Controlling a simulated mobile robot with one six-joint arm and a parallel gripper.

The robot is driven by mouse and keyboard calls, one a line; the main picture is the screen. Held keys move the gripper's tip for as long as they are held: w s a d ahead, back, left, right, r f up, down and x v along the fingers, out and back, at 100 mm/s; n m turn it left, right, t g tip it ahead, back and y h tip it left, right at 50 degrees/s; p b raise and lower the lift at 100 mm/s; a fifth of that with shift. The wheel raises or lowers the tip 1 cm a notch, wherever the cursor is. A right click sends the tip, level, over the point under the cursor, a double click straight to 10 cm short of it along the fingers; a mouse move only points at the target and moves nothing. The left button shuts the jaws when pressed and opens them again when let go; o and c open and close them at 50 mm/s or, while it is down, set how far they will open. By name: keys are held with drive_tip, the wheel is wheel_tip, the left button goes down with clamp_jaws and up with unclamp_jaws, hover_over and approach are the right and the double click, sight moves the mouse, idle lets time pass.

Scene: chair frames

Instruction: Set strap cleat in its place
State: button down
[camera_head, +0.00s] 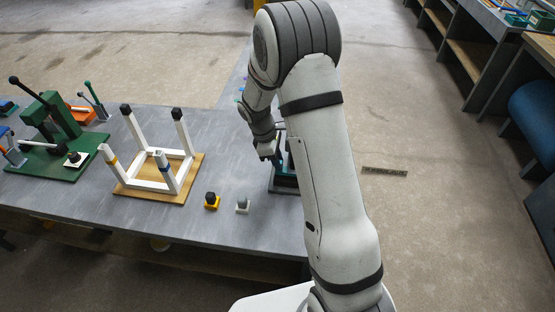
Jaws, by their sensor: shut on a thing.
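My gripper (268,154) is at the right part of the grey bench, partly hidden by my own arm. It points down, close to a dark holder (284,183) with a teal part (281,147) beside the fingers. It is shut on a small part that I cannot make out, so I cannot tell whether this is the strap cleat. A white chair frame (146,184) lies on a wooden board (190,185), left of my gripper, with its legs pointing up. The two far legs have black caps; the near legs carry a yellow band and a blue band.
A green press (56,130) and coloured-handled clamps (95,100) stand at left. Bare bench (225,150) lies between frame and gripper.

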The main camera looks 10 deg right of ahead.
drive_tip(key=shift+f, duration=0.15)
drive_tip(key=shift+f+b, duration=0.4)
drive_tip(key=shift+f, duration=0.05)
drive_tip(key=c, duration=1.2)
unclamp_jaws()
drive_tip(key=shift+o, duration=0.4)
drive_tip(key=shift+o, duration=1.1)
drive_tip(key=shift+r, duration=0.15)
wheel_tip(320, 180, up, 8)
drive_tip(key=p, duration=0.5)
drive_tip(key=shift+p, duration=0.3)
